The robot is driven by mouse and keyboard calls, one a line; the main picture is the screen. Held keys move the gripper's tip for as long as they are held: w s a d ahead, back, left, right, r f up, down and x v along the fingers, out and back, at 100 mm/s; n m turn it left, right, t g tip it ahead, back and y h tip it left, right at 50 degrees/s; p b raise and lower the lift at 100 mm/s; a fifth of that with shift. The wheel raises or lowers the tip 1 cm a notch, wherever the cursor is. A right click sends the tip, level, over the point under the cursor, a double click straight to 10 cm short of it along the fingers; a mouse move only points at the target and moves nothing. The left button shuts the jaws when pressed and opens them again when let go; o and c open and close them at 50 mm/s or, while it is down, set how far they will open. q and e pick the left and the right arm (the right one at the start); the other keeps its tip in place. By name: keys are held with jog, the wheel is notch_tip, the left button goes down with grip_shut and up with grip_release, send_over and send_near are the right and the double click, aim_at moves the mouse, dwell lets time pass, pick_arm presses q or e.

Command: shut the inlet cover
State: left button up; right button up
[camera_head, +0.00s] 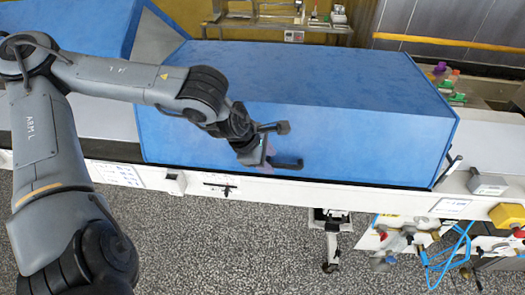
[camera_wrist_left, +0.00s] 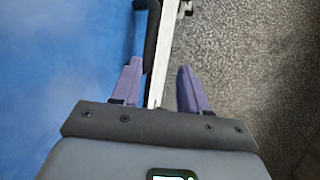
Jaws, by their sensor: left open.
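A large blue box-shaped cover (camera_head: 300,75) sits on the white machine frame in the middle of the head view. Its front face stands down close to the frame's edge. A second blue cover (camera_head: 75,25) is at the upper left; I cannot tell from labels which one is the inlet cover. My left gripper (camera_head: 268,152) is in front of the middle cover's lower front face. Its purple fingers (camera_wrist_left: 160,85) are apart in the left wrist view. A dark bar (camera_wrist_left: 151,35) lies just beyond them, close to the left finger; contact is unclear. My right gripper is not in view.
A white rail (camera_head: 330,193) with small fittings runs along the front. A yellow box (camera_head: 508,215) and blue hoses (camera_head: 445,262) are at the lower right. A metal bench (camera_head: 275,25) stands behind. Speckled floor (camera_head: 240,250) lies open in front.

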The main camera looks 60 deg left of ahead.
pick_arm(q)
jog(key=shift+v, duration=1.5)
